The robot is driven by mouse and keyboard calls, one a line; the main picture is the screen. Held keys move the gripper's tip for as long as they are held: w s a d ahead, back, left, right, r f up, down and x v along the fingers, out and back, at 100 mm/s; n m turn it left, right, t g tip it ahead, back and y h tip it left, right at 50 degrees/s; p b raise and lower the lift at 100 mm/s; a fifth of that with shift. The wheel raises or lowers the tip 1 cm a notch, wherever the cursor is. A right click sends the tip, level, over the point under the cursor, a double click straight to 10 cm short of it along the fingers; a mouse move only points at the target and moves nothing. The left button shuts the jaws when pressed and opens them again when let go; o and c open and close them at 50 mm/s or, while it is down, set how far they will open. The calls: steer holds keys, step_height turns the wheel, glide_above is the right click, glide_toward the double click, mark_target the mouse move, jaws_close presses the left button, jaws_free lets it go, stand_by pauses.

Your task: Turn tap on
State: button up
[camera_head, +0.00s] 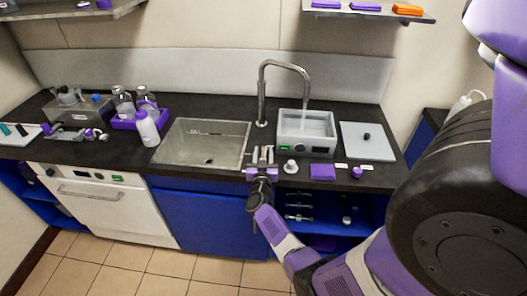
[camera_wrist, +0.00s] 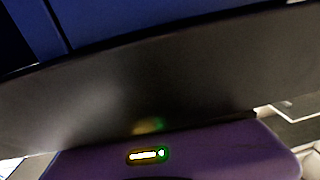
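No separate handle can be made out at this size. My gripper (camera_head: 262,154) is at the front edge of the counter, at the sink's front right corner, well in front of the tap's base. Its two fingers point toward the back and look apart, with nothing seen between them. The wrist view shows the gripper's purple body (camera_wrist: 200,155) but neither the fingertips nor the tap.
The steel sink (camera_head: 203,141) is empty. The grey bath (camera_head: 305,132) stands right of the tap, with a grey plate (camera_head: 367,141) beyond it. A white knob (camera_head: 290,166) and a purple block (camera_head: 322,172) lie right of my gripper. Bottles stand in a purple rack (camera_head: 126,125) at left.

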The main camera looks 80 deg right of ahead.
steer(key=a, duration=0.3)
steer(key=s+a+p, duration=0.1)
steer(key=a, duration=0.2)
steer(key=shift+s+a, duration=0.2)
steer(key=shift+a, duration=0.1)
